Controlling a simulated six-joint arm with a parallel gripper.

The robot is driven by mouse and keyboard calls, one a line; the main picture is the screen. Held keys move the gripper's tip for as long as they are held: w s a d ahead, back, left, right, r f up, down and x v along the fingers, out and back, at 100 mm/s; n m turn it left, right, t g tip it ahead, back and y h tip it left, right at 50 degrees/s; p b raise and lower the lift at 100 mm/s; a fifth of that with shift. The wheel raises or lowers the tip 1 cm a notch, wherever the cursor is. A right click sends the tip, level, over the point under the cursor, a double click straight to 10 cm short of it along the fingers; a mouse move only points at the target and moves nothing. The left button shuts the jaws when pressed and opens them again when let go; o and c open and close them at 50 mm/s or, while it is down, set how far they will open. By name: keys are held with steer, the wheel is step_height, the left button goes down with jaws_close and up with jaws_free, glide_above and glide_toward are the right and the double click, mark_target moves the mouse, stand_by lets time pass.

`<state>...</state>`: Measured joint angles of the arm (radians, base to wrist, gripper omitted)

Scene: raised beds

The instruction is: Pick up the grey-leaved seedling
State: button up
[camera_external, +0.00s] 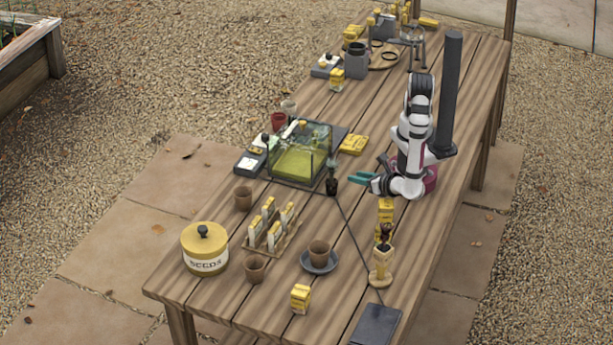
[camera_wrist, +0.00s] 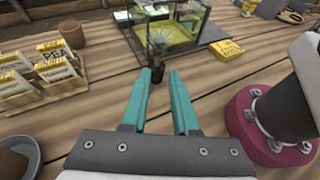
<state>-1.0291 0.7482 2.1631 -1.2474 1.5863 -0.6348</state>
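The grey-leaved seedling (camera_external: 332,176) stands upright in a small dark pot beside the glass case. In the wrist view its spiky leaves (camera_wrist: 160,42) rise just beyond the fingertips, and its pot shows in the gap between them. My gripper (camera_external: 360,182) has teal fingers. They are spread apart with nothing held, level with the table and pointing at the seedling from its right. It also shows in the wrist view (camera_wrist: 160,73). In the external view a small gap separates the fingertips from the pot.
The glass case (camera_external: 300,150) stands close behind the seedling, with a yellow packet (camera_external: 353,144) to its right. A seed-packet rack (camera_external: 271,228), a pot on a saucer (camera_external: 319,262) and a wooden stand (camera_external: 382,270) are nearer the front. Bare planks lie around the seedling's front.

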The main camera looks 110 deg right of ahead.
mark_target(332, 181)
steer(key=x, duration=1.5)
steer(key=shift+w+d, duration=0.25)
steer(key=shift+d, duration=0.05)
jaws_close()
